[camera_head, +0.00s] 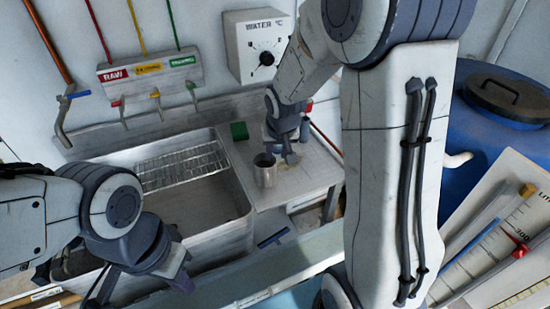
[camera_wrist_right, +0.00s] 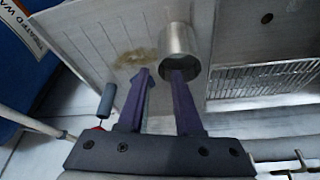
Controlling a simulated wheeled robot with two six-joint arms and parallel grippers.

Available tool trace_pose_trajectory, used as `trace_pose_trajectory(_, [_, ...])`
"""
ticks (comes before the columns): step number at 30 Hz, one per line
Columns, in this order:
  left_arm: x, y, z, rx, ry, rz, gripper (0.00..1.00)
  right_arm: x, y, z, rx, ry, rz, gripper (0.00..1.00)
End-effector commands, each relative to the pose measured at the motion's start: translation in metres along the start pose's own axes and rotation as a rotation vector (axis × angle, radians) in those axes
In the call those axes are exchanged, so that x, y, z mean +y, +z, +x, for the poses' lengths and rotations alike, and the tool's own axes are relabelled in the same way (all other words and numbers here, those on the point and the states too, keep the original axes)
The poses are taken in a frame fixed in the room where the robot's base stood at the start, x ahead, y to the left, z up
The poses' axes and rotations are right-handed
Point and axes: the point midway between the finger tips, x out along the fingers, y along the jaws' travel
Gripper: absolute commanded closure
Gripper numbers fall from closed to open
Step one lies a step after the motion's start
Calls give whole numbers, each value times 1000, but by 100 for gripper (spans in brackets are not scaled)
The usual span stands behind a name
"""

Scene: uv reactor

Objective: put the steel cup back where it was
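The steel cup (camera_head: 264,175) stands upright on the pale draining board (camera_head: 312,172) right of the sink, near its inner edge. In the right wrist view the cup (camera_wrist_right: 180,42) shows its mouth toward the camera. My right gripper (camera_head: 279,156) is right above the cup and empty. In the right wrist view its fingers (camera_wrist_right: 162,76) are apart; one overlaps the cup's mouth, the other is beside the cup. I cannot tell whether they touch it. My left gripper (camera_head: 140,284) is open and empty in front of the sink. A brownish stain (camera_wrist_right: 133,60) marks the board beside the cup.
The steel sink (camera_head: 243,222) has a wire rack (camera_head: 185,166) across its back part. A green block (camera_head: 239,131) and a small bottle are behind the cup. A blue barrel (camera_head: 480,140) and a ruled board (camera_head: 500,250) are at right. Taps (camera_head: 122,112) hang on the wall.

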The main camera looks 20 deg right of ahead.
Motion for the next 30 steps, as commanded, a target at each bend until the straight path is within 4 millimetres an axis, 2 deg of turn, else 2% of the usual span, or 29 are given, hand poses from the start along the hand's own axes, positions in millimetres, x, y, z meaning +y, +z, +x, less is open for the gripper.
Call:
trace_pose_trajectory(1, [0, 0, -1, 0, 0, 0, 100, 0, -1, -14, 5, -1, -1, 66])
trace_pose_trajectory(3, [0, 0, -2, 0, 0, 0, 100, 0, -1, -28, 5, -1, -1, 66])
trace_pose_trajectory(9, [0, 0, -2, 0, 0, 0, 100, 0, 0, -59, 3, -1, -1, 66])
trace_pose_trajectory(16, [0, 0, -2, 0, 0, 0, 100, -1, 1, -70, -2, -1, -2, 66])
trace_pose_trajectory(19, [0, 0, -2, 0, 0, 0, 100, -14, 12, -74, -17, -16, -42, 66])
trace_pose_trajectory(20, [0, 0, -2, 0, 0, 0, 100, -22, 19, -77, -26, -25, -69, 66])
trace_pose_trajectory(23, [0, 0, -2, 0, 0, 0, 100, -60, 61, -92, -82, -74, -213, 66])
trace_pose_trajectory(24, [0, 0, -2, 0, 0, 0, 100, -76, 84, -100, -111, -98, -287, 66])
trace_pose_trajectory(27, [0, 0, -2, 0, 0, 0, 100, -103, 146, -121, -187, -154, -479, 66])
trace_pose_trajectory(30, [0, 0, -2, 0, 0, 0, 100, -112, 200, -138, -255, -198, -649, 66])
